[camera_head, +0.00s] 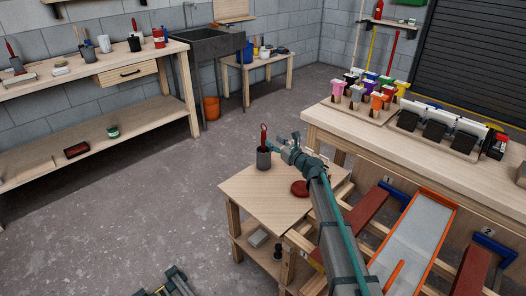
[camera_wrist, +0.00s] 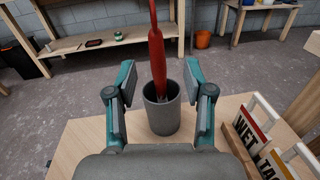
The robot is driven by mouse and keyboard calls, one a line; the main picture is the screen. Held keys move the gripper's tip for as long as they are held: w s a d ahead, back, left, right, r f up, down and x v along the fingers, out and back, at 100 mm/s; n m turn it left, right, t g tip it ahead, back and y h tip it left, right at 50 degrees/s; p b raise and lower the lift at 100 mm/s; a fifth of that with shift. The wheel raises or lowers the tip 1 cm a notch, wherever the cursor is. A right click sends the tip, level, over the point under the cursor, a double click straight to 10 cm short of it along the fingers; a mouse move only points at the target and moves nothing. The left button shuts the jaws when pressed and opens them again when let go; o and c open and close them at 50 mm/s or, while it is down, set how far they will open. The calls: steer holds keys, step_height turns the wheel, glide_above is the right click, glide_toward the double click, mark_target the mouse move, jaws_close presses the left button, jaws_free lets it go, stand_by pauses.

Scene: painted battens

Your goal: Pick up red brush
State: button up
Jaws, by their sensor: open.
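The red brush (camera_head: 263,136) stands upright in a dark grey cup (camera_head: 263,159) on the small wooden table (camera_head: 240,193). In the wrist view the red brush (camera_wrist: 156,50) rises from the cup (camera_wrist: 163,112), and its lower end is hidden inside. My gripper (camera_head: 285,145) is just to the right of the cup in the head view. In the wrist view my gripper (camera_wrist: 161,90) is open, with one finger on each side of the cup and brush. I see no contact between the fingers and the brush.
A dark red round thing (camera_head: 300,188) lies on the small table. Signs lettered "WET" (camera_wrist: 262,112) and "TA" stand right of my gripper. Bare floor (camera_head: 140,205) lies left.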

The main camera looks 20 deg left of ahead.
mark_target(264, 146)
steer(key=x, duration=0.7)
steer(key=shift+a+f+p, duration=0.15)
steer(key=shift+a+p, duration=0.15)
steer(key=shift+p, duration=0.05)
steer(key=shift+s, duration=0.1)
jaws_close()
